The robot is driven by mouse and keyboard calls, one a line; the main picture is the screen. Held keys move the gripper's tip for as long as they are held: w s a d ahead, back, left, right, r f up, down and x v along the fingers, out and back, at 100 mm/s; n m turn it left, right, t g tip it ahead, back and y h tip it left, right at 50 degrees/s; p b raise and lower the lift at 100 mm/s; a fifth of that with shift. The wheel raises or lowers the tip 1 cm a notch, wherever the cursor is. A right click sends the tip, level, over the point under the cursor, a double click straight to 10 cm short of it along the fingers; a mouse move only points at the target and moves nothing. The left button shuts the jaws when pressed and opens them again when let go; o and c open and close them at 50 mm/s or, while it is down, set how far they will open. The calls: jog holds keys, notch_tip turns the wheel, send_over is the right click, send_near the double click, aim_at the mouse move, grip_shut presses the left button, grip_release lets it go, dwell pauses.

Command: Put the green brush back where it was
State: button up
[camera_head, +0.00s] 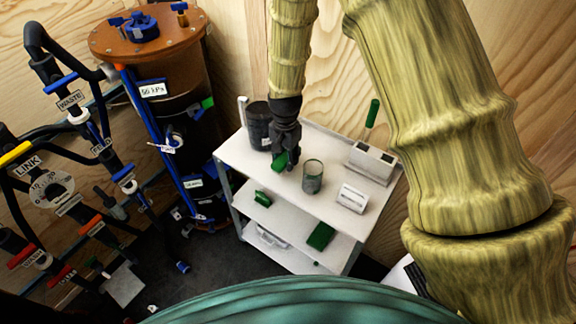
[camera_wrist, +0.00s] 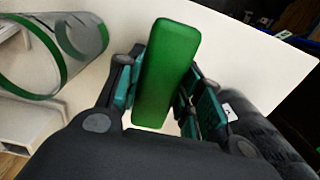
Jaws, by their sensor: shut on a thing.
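A green brush (camera_wrist: 168,68) shows between the fingers in the wrist view, its long flat green part pointing away from the palm. My gripper (camera_wrist: 158,98) is shut on it. In the head view my gripper (camera_head: 285,155) hangs above the left part of the white shelf unit's top (camera_head: 240,155), and the green brush (camera_head: 279,161) shows at its fingertips. Whether the held brush touches the top cannot be told.
A clear cup with a green rim (camera_head: 313,176) stands just right of my gripper. A black canister (camera_head: 259,126) is close behind it on the left. A white labelled block (camera_head: 352,198) sits near the front edge. Green items (camera_head: 321,236) lie on the lower shelf.

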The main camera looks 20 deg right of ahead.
jog(key=shift+w+d+f, duration=0.1)
jog(key=shift+w+d, duration=0.15)
jog(key=shift+d, duration=0.15)
jog(key=shift+f+b, duration=1.5)
jog(key=shift+f, duration=0.15)
jog(key=shift+f, duration=0.15)
jog(key=o, duration=1.1)
jog(key=shift+r+b, duration=1.15)
jog(key=shift+r, duration=5)
